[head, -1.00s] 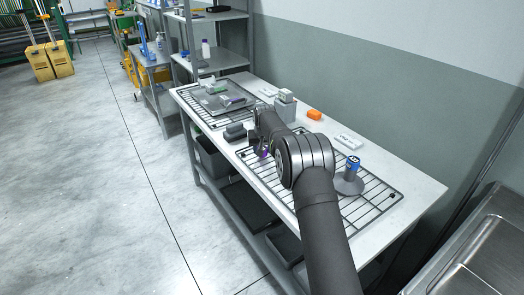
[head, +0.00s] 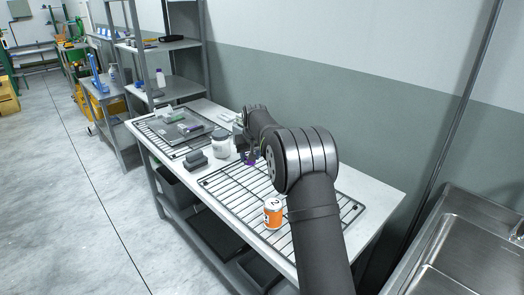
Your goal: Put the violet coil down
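My gripper (head: 247,154) is small in the head view, at the end of my arm, over the left end of the near wire rack (head: 213,187). A small violet piece, the violet coil (head: 251,160), shows right at its fingers. The fingers look closed on it, but they are dark and partly hidden by my wrist. I cannot tell how far the coil is above the rack or the bench top. My forearm hides much of the rack's right part.
An orange and white can (head: 272,213) stands on the near rack. A white jar (head: 221,146) and grey blocks (head: 196,160) stand between the racks. A grey tray (head: 176,133) with small coloured items lies on the far rack. A steel sink (head: 460,250) is at right.

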